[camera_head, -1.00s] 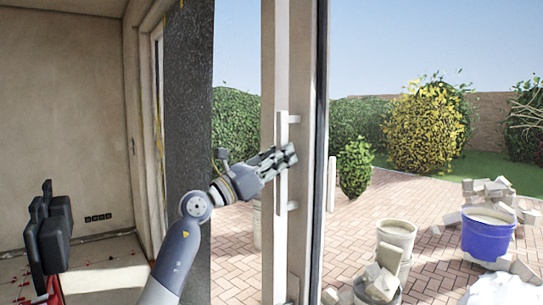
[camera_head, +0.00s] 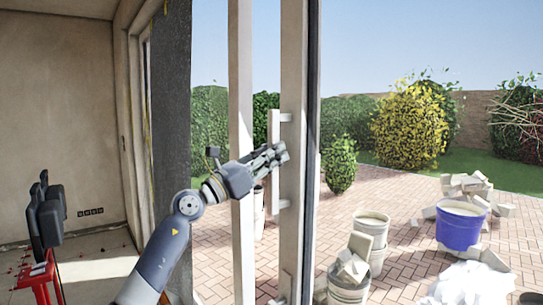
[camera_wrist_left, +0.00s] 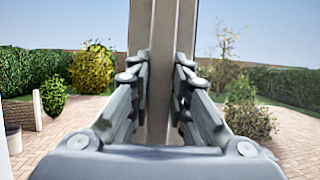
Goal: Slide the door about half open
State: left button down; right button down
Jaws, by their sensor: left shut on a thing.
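The sliding door's pale upright stile (camera_head: 293,90) stands in the middle of the head view, with a dark edge on its right side. A white vertical bar handle (camera_head: 274,130) is fixed to it by short brackets at top and bottom. My left gripper (camera_head: 280,155) reaches in from the left and is shut on the middle of the handle. In the left wrist view its fingers (camera_wrist_left: 160,95) flank a pale upright (camera_wrist_left: 160,40); the exact contact is hard to make out there. My right gripper is not in view.
Another pale post (camera_head: 240,60) stands left of the handle, with a gap between. A dark pillar (camera_head: 170,120) is farther left. Outside on the brick paving are a blue bucket (camera_head: 460,230) and pale buckets (camera_head: 350,288). A red-and-black item (camera_head: 42,275) is at lower left.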

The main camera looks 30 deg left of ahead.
pick_arm(q)
jog(key=shift+s+a+r+t, duration=0.1)
jog(key=shift+s+r+t, duration=0.15)
jog(key=shift+r, duration=0.3)
jog(key=c, duration=1.9)
grip_release()
jog(key=o, duration=0.4)
jog(key=shift+w, duration=0.2)
jog(key=v, duration=1.1)
jog(key=shift+s+d+f, duration=0.25)
jog(key=shift+s, duration=0.15)
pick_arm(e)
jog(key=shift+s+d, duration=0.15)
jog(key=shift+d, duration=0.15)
